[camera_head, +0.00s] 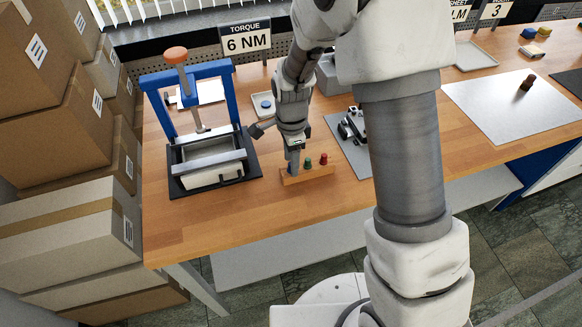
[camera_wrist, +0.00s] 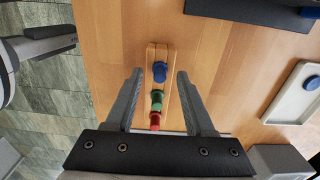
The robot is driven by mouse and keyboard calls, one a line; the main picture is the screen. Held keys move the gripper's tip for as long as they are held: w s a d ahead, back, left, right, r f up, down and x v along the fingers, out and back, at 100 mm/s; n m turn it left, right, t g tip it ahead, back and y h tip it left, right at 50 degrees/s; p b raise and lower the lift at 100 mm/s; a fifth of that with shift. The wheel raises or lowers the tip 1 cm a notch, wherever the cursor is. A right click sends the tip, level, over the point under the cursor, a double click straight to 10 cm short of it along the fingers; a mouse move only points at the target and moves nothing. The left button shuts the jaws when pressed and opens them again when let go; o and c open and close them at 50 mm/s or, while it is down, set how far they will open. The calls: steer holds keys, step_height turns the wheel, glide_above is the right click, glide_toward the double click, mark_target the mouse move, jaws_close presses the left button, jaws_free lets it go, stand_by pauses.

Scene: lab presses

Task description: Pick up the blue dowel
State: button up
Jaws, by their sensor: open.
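The blue dowel (camera_wrist: 159,72) stands in a wooden rack (camera_wrist: 152,50) in a row with a green dowel (camera_wrist: 156,98) and a red dowel (camera_wrist: 154,121). My gripper (camera_wrist: 159,76) is open above the rack, one finger on each side of the row. The blue dowel lies between the fingertips in the wrist view; I cannot tell whether the tips are down at its height. In the head view my gripper (camera_head: 292,165) is at the rack's left end and mostly hides the blue dowel. The rack (camera_head: 318,172), green dowel (camera_head: 308,162) and red dowel (camera_head: 323,159) show beside it.
A blue-framed press (camera_head: 228,100) stands left of the rack on a dark base. A tray with a blue piece (camera_head: 266,104) lies behind, and a grey mat with a dark device (camera_head: 353,124) to the right. Bare wood lies in front of the rack. Boxes (camera_head: 70,240) fill the left side.

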jaws_close()
steer(key=shift+r, duration=0.1)
stand_by(0.4)
